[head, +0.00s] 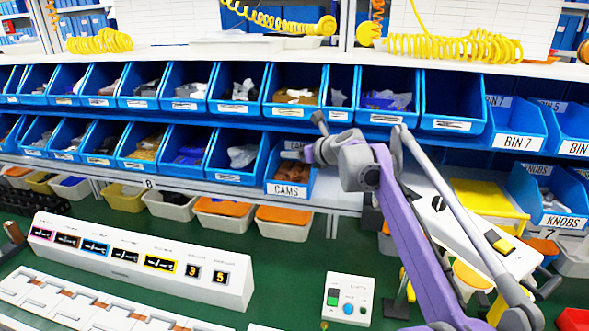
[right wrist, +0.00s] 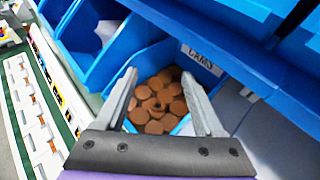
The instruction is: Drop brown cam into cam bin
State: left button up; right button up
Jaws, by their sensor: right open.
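The blue cam bin (head: 289,190), labelled CAMS on its front, sits in the lower row of bins in the head view. Brown round cams (right wrist: 158,103) lie piled inside it in the right wrist view; I cannot tell one cam from the rest as separate. My right gripper (right wrist: 160,76) is open with nothing between its fingers, and the pile shows between and beyond them. In the head view the right gripper (head: 308,138) is just above the cam bin, at its back. My left gripper is not in view.
Two rows of blue bins (head: 240,92) span the rack, with the upper row close above my right gripper. A KNOBS bin (head: 548,197) stands at the right. Below are a white switch panel (head: 130,270), a button box (head: 348,301) and a green surface (head: 290,265).

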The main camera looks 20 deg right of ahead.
jog(key=v, duration=1)
jog(key=shift+s+b, duration=0.35)
jog(key=shift+s, duration=0.05)
jog(key=s+a+f+n+g+y, duration=0.1)
jog(key=s+a+f+n+g, duration=0.1)
jog(key=s+a+f+n, duration=0.6)
jog(key=s+a+f+n+g, duration=0.3)
jog(key=s+a+f+n, duration=0.4)
jog(key=f+n, duration=0.3)
jog(key=s+a+f+n+g+h, duration=0.1)
jog(key=s+f+n+g+h, duration=0.1)
jog(key=s+f+n, duration=1.4)
notch_tip(320, 180, down, 3)
jog(key=shift+s+a+r+g+h, duration=0.2)
jog(key=shift+s+a+g+h, duration=0.2)
jog(key=shift+s, duration=0.25)
